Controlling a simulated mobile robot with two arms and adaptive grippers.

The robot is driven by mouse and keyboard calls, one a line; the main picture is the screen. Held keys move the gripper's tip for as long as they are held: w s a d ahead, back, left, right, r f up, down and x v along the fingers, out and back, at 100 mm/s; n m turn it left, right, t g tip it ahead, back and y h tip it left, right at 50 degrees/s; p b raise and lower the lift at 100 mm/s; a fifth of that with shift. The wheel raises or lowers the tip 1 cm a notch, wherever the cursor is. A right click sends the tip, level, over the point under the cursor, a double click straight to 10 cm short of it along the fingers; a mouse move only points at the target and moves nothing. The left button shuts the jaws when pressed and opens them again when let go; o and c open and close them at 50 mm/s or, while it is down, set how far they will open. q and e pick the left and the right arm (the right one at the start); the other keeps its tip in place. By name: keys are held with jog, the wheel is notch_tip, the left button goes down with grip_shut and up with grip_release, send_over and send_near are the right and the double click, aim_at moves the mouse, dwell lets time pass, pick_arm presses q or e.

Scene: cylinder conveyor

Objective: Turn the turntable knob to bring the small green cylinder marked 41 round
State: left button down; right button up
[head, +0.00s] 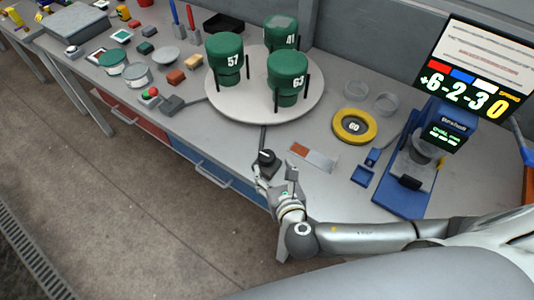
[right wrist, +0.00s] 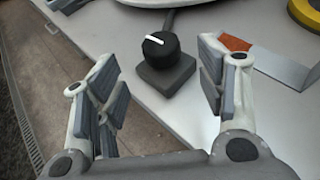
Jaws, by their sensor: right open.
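The round turntable (head: 247,109) carries three green cylinders between black posts. The cylinder marked 41 (head: 281,37) stands at the back, the cylinder marked 57 (head: 225,66) at the left, and the cylinder marked 63 (head: 288,82) at the front right. The black turntable knob (head: 267,156) with a white pointer line sits on a dark base at the table's front edge; the knob also shows in the right wrist view (right wrist: 160,47). My right gripper (head: 273,172) is open, its fingers apart on either side of the knob and short of it, touching nothing. My left gripper is out of view.
A yellow ring marked 60 (head: 354,126) and an orange-and-silver plate (head: 313,157) lie right of the knob. A blue device (head: 408,180) and a screen (head: 477,75) stand further right. Small blocks and dishes crowd the left.

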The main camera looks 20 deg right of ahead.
aim_at(267, 158)
jog(key=p+x, duration=0.1)
jog(key=x, duration=0.7)
jog(key=shift+w+f, duration=0.1)
jog(key=shift+w, duration=0.25)
jog(key=shift+c, duration=0.3)
jog(key=c, duration=0.9)
jog(key=shift+m+h+p, duration=0.3)
jog(key=shift+p, duration=0.25)
jog(key=o, duration=1)
jog(key=shift+d, duration=0.1)
jog(key=shift+c, duration=0.2)
